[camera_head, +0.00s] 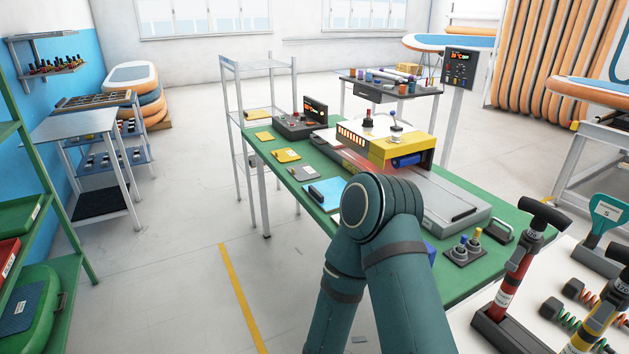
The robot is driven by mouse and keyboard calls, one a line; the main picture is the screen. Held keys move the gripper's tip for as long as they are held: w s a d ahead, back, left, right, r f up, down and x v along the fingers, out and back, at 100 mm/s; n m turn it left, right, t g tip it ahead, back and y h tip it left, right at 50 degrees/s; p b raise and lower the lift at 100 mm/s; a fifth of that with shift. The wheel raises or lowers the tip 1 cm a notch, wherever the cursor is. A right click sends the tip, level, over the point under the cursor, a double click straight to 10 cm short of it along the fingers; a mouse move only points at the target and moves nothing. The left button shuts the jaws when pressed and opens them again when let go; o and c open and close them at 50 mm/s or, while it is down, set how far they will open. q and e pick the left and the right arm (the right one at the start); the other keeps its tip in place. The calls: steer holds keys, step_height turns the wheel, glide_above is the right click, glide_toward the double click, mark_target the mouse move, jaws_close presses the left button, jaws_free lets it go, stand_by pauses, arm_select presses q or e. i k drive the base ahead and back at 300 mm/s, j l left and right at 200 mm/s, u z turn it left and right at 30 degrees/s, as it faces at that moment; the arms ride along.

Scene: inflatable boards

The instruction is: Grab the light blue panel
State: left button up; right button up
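The light blue panel (327,192) lies flat near the left edge of the green-topped table (329,149). A small dark part sits at its left side. One of my arms, dark teal, rises from the bottom of the picture with its bent joint just right of the panel. I cannot tell which arm it is. No gripper shows in this view, and nothing is seen touching the panel.
Yellow panels (286,156) and a grey panel (292,172) lie farther back along the same edge. A yellow-and-white machine (400,147) stands at the table's middle. Hand pumps (518,262) stand at the right. Open floor lies left of the table.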

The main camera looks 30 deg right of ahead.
mark_target(328, 194)
steer(key=i+u, duration=0.1)
steer(key=i, duration=0.65)
steer(key=i+l+u, duration=0.1)
steer(key=i, duration=0.65)
steer(key=i+j, duration=0.1)
steer(key=i, duration=0.55)
steer(key=i+j, duration=0.1)
steer(key=i, duration=0.5)
steer(key=z, duration=1.7)
